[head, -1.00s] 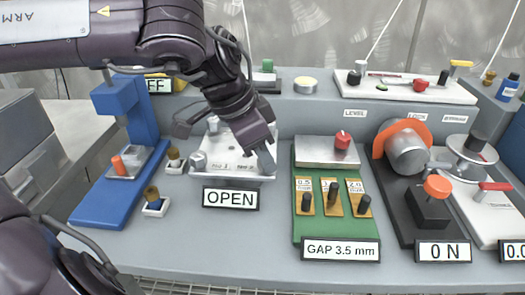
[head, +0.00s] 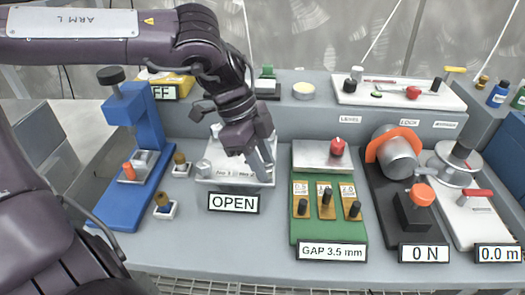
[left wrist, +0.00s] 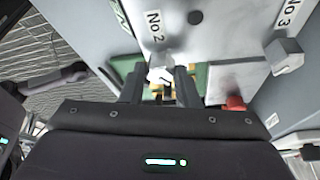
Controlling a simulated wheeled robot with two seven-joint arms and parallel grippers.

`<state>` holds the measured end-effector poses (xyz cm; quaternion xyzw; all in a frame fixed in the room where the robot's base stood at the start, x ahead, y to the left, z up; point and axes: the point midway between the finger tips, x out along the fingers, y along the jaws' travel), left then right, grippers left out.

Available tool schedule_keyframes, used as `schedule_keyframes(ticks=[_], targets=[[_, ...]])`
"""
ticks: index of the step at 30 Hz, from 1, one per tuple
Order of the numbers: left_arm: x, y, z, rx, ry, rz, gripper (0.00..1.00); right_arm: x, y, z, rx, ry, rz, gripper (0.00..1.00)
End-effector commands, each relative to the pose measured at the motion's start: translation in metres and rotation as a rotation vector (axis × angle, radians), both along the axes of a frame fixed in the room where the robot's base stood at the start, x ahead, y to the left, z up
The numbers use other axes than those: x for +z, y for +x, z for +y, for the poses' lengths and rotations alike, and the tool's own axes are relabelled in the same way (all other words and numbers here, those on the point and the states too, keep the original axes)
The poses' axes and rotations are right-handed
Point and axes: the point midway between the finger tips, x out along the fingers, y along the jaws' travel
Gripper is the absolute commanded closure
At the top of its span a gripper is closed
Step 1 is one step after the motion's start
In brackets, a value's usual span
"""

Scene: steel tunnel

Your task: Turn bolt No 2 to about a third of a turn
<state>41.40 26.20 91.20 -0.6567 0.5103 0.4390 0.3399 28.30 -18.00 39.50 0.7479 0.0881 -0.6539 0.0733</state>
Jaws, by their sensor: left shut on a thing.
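A pale plate (head: 222,179) with bolt labels lies behind the sign reading OPEN (head: 233,202). My left gripper (head: 262,168) reaches down over the right part of the plate. In the left wrist view the two dark fingers (left wrist: 160,85) stand on either side of a small pale bolt head (left wrist: 163,71), just below the label No 2 (left wrist: 155,27). The gripper is shut on this bolt; the fingers hide part of it. A hex bolt (left wrist: 285,57) by the label No 3 (left wrist: 288,13) stands apart from the fingers. My right gripper is not in view.
A blue press-like stand (head: 137,110) is left of the plate. A green board (head: 318,228) with several dark pegs and a sign GAP 3.5 mm stands close on the right. Two small knobs on bases (head: 165,211) stand left of the plate. Clear bench lies in front.

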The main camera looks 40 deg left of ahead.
Motion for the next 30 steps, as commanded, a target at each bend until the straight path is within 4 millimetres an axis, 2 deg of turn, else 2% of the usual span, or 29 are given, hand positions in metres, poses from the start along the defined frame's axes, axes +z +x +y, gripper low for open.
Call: schedule_keyframes(ticks=[6,15,30], targets=[[0.002,0.002,0.001,-0.203,0.002,0.003,0.95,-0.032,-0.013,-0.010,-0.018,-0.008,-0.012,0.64],[0.002,0.004,0.000,-0.490,0.003,0.002,0.95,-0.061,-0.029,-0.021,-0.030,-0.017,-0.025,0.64],[0.001,0.006,-0.001,-0.898,0.002,0.000,0.95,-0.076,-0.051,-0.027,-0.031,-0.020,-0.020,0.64]])
